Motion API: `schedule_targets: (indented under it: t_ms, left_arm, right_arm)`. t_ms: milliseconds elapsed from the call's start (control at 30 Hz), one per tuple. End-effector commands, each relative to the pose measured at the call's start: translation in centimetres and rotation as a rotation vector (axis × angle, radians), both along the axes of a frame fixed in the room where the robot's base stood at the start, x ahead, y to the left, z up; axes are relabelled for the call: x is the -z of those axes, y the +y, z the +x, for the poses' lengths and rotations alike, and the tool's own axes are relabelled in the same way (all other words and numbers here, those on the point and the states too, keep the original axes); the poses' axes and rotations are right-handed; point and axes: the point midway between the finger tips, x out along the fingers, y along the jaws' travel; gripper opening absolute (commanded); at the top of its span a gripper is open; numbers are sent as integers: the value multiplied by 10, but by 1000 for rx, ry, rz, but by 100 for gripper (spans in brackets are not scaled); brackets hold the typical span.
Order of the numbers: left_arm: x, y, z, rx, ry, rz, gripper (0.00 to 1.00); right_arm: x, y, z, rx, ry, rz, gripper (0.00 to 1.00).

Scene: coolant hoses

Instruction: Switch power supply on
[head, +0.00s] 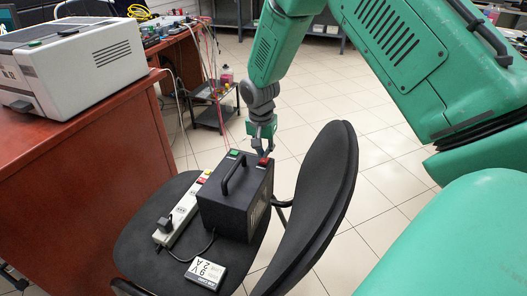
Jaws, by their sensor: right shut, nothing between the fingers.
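The black power supply (238,203) is a box with a carrying handle, standing on the seat of a dark chair. On its top are a green part (234,153) at the far left corner and a red switch (264,161) at the far right corner. My right gripper (265,150) is shut and empty, pointing down just above the red switch. I cannot tell whether the fingertips touch it. My left gripper is not in view.
A power strip (182,220) with a black plug lies left of the box on the chair seat (150,200). A label card (206,275) reading 9V 2A lies in front. The chair backrest (322,205) rises at right. A red-brown desk (75,180) with a grey machine (75,65) stands left.

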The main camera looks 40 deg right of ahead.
Motion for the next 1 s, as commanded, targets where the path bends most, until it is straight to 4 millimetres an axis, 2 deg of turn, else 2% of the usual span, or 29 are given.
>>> schedule_targets:
  t_ms: [33,233,400,600,800,1000]
  left_arm:
    - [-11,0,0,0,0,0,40]
    - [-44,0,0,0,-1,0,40]
    - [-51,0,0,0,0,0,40]
    - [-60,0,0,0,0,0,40]
    - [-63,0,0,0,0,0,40]
    - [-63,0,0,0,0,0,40]
  right_arm:
    - [-10,-2,0,1,0,1,0]
    - [-36,-10,-3,2,1,9,0]
    - [-76,-14,0,0,-4,6,0]
    - [-111,-17,2,-1,0,6,0]
    - [-125,-19,3,0,1,5,0]
    - [-126,-20,3,0,1,7,0]
